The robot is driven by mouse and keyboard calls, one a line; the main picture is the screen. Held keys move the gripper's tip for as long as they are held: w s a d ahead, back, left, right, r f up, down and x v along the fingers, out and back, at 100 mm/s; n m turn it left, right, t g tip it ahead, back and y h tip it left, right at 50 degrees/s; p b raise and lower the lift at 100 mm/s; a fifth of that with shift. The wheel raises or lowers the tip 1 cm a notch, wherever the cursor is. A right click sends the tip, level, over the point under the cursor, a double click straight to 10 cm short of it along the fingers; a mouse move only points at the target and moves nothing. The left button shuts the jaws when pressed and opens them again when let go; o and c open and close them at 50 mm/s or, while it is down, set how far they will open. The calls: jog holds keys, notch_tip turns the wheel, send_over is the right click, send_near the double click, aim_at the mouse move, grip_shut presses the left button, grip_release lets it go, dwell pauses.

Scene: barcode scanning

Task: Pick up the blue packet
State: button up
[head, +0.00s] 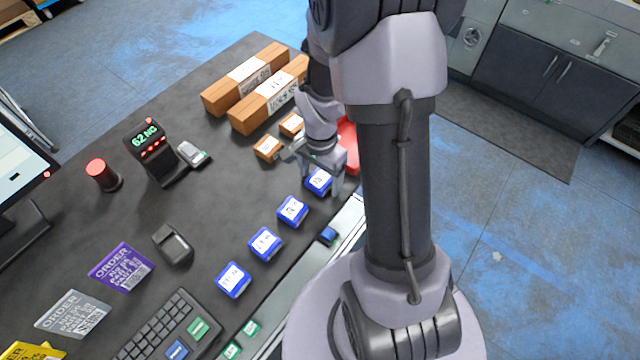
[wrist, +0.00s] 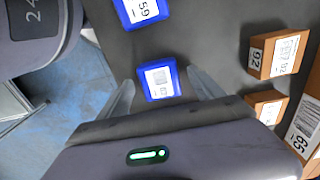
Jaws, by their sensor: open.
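Several blue packets with white labels lie in a row along the front edge of the dark table. The farthest blue packet (head: 318,181) is by my gripper (head: 318,178) in the head view. In the wrist view this blue packet (wrist: 159,79) lies between the two open fingers of my gripper (wrist: 160,92), with dark table showing on its right. I cannot tell whether the fingers touch it. Another blue packet (wrist: 140,11) is at the top of the wrist view, and more packets (head: 292,211) (head: 265,244) (head: 233,280) follow in the head view.
Small orange boxes (head: 268,148) and long brown boxes (head: 246,78) stand beyond my gripper. A red object (head: 348,146) is partly hidden behind my arm. A scanner stand (head: 155,150), keyboard (head: 160,328) and order cards (head: 122,267) are to the left. Mid-table is mostly clear.

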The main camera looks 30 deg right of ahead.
jog(key=c, duration=1.6)
jog(key=shift+r, duration=0.15)
